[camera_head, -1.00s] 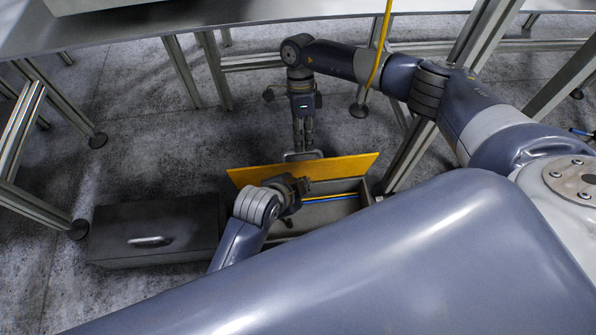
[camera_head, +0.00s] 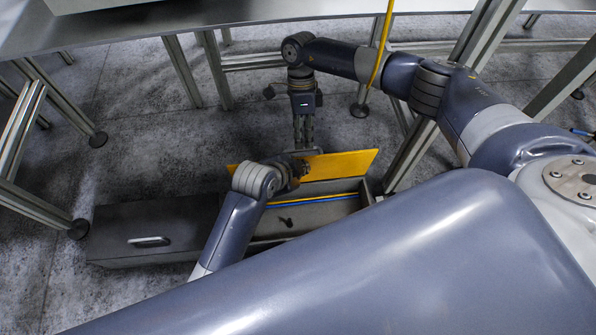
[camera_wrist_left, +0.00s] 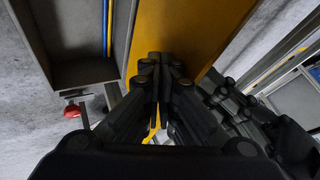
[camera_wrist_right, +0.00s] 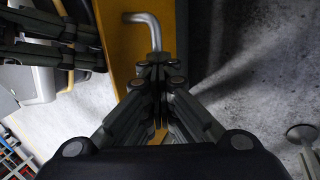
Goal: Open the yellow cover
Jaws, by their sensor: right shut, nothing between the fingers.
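The yellow cover (camera_head: 345,164) stands tilted up along the far side of a grey open box (camera_head: 338,212). In the left wrist view the cover (camera_wrist_left: 182,28) runs past my fingers. My left gripper (camera_head: 300,168) is shut, with its fingers together at the cover's inner face; I cannot tell whether they touch it. My right gripper (camera_head: 303,143) is shut and empty behind the cover, pointing down. In the right wrist view its fingertips (camera_wrist_right: 160,62) are at the end of the cover's bent metal handle (camera_wrist_right: 148,28). My left arm hides the cover's left part.
Blue and yellow rods (camera_head: 325,198) lie in the box, with a small dark shape (camera_head: 287,222). A closed dark case (camera_head: 125,242) with a metal handle is on the left. Metal table legs (camera_head: 182,70) stand behind; grey floor (camera_head: 150,130) is clear between.

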